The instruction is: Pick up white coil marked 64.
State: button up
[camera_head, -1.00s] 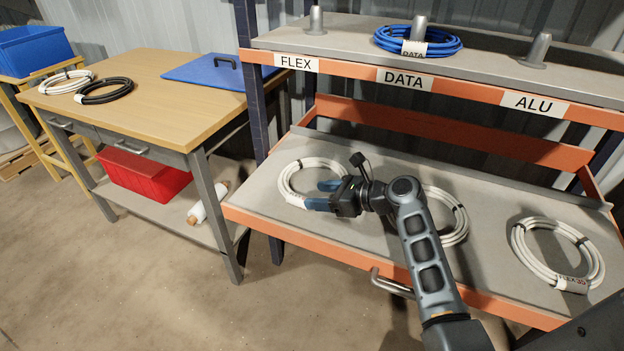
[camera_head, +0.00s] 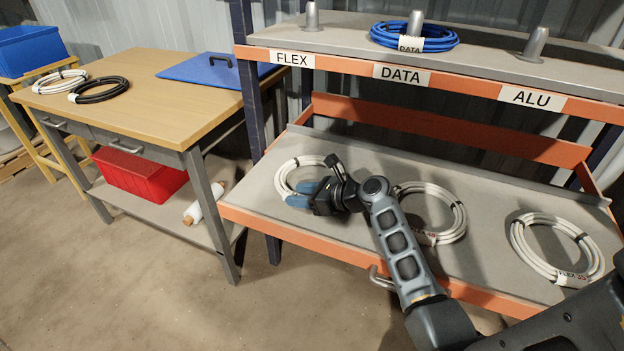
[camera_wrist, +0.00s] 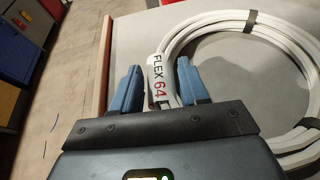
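The white coil marked FLEX 64 (camera_wrist: 208,32) lies flat on the shelf's lower deck. In the head view this coil (camera_head: 281,178) is the leftmost of three white coils there, partly hidden by my gripper (camera_head: 303,194). In the wrist view my gripper (camera_wrist: 158,78) is open, its blue fingers on either side of the coil's white label (camera_wrist: 160,78) with red 64. The left finger is apart from the label; the right one is close to it, and I cannot tell whether it touches.
Two other white coils, in the middle (camera_head: 459,215) and at the right (camera_head: 598,262), lie on the lower deck (camera_head: 345,228). A blue coil (camera_head: 437,42) is around a post above the DATA sign. A wooden table (camera_head: 160,105) stands at the left with a white and a black coil.

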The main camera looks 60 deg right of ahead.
jog(key=shift+a, duration=0.1)
grip_shut()
jog(key=shift+r, duration=0.1)
